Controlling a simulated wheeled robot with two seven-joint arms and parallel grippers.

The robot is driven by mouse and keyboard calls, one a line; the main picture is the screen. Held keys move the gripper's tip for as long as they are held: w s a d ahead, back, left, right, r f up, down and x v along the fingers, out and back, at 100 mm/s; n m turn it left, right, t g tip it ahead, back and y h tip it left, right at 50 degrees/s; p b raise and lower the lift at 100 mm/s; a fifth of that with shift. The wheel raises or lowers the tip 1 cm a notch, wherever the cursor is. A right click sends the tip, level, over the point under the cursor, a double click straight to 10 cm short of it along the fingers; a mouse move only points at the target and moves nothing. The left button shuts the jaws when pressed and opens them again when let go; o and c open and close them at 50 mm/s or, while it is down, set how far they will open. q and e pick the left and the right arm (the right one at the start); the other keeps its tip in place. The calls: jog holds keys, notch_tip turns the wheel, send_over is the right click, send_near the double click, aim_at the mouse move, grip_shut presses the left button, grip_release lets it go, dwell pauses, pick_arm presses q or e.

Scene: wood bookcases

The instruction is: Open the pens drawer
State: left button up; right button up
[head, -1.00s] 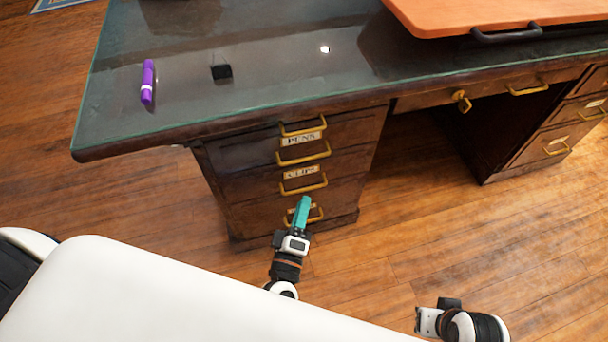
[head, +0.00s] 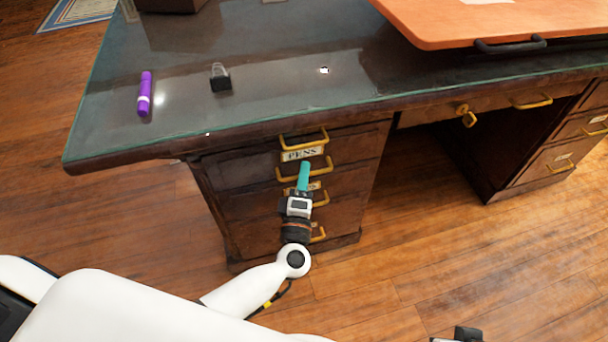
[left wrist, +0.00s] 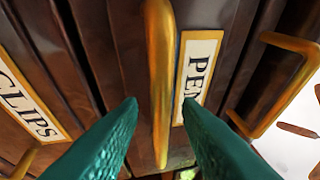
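The pens drawer (head: 345,146) is in the upper part of the desk's left drawer stack and looks closed. Its "PENS" label (head: 303,154) also shows in the left wrist view (left wrist: 197,77). Just below the label is its brass handle (head: 284,174), partly hidden behind my gripper in the head view. My left gripper (head: 304,165) is open, its teal fingers reaching up at this handle. In the left wrist view the handle (left wrist: 160,60) runs between the two fingertips; I cannot tell whether they touch it. My right gripper's fingers are out of view.
Another brass handle (head: 303,137) sits above the label, close to my fingers. The desktop (head: 260,95) overhangs the drawers. Open floor (head: 430,240) lies to the right of the stack.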

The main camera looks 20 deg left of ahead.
pick_arm(q)
jog(key=shift+w+r, duration=0.1)
jog(key=shift+w, duration=0.2)
grip_shut()
jog(key=shift+s, duration=0.1)
